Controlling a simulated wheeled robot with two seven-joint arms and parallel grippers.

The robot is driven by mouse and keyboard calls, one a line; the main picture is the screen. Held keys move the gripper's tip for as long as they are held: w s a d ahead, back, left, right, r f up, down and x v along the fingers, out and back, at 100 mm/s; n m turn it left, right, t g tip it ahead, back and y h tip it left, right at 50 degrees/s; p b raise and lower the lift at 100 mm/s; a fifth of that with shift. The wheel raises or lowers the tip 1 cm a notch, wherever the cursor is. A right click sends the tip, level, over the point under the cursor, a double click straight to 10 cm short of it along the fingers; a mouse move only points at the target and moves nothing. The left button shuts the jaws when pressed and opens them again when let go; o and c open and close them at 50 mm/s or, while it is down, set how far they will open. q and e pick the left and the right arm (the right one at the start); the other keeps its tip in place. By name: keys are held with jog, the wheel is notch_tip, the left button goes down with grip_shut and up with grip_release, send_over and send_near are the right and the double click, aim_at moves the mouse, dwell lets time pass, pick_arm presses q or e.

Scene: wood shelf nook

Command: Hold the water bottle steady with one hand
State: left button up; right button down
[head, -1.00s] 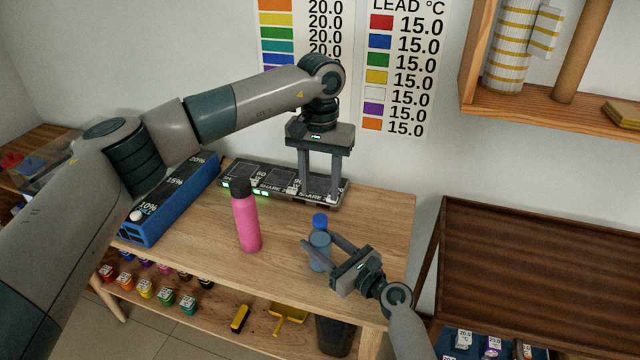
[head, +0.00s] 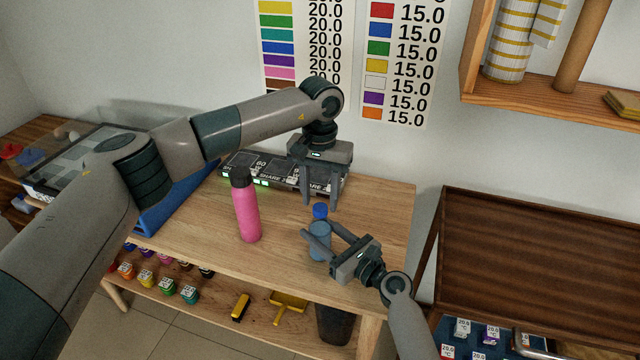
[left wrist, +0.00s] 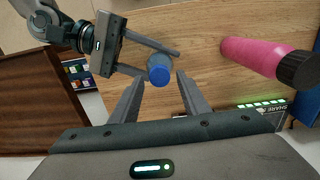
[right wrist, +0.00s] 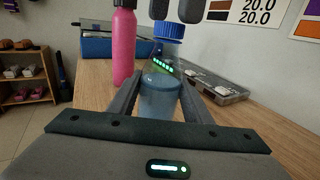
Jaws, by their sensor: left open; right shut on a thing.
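The water bottle (head: 319,240) is translucent blue with a blue cap and stands upright on the wooden table. It also shows in the right wrist view (right wrist: 160,98) and from above, by its cap, in the left wrist view (left wrist: 159,75). My right gripper (head: 322,238) is shut on the bottle's body from the right side. My left gripper (head: 320,203) points down with its fingers open, above and just behind the bottle's cap. In the left wrist view the cap lies between the left fingertips (left wrist: 160,80), which appear apart from it.
A pink bottle (head: 246,208) with a dark cap stands to the left. Behind are a dark panel box (head: 262,170) with green lights and a blue box (head: 180,203). A dark brown table (head: 535,260) stands at the right. The table's front is clear.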

pick_arm(q)
jog(key=shift+f, duration=0.8)
